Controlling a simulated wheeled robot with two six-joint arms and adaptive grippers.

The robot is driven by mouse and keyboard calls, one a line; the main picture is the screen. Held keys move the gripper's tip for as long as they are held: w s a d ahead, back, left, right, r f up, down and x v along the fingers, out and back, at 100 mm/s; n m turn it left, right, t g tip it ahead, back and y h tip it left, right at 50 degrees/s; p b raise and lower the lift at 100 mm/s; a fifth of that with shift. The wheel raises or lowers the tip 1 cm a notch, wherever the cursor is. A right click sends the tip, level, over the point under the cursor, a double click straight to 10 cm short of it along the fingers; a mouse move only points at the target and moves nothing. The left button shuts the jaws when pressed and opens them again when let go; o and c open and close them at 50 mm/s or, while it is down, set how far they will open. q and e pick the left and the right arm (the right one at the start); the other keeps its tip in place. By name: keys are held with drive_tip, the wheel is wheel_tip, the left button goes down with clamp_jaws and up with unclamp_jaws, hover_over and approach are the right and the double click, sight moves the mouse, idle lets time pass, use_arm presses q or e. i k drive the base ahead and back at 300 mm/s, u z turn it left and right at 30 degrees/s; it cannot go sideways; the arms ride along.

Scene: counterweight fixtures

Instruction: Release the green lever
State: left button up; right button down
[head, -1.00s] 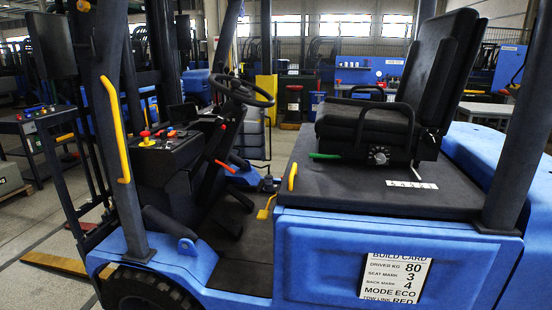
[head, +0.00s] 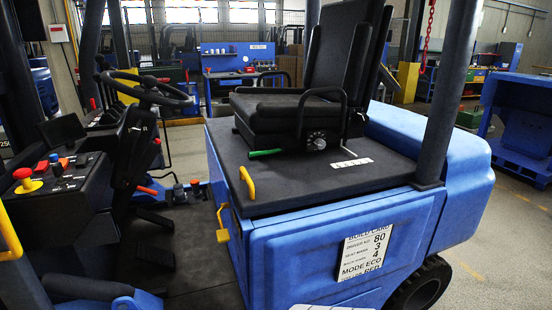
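The green lever (head: 265,153) sticks out to the left from under the front of the black seat (head: 290,112), just above the dark seat deck (head: 290,180). It lies nearly level. A round dial (head: 317,140) is on the seat base to its right. Neither of my grippers shows in the head view, and nothing touches the lever.
The blue forklift body (head: 300,245) fills the lower middle, with a build card (head: 364,254) on its side. A yellow handle (head: 247,183) stands at the deck edge. The steering wheel (head: 150,90) and control console (head: 55,180) are left. Open floor (head: 500,240) lies right.

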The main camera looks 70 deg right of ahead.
sight(279, 147)
drive_tip(key=z, duration=0.7)
drive_tip(key=i, duration=0.8)
drive_tip(key=z, duration=0.75)
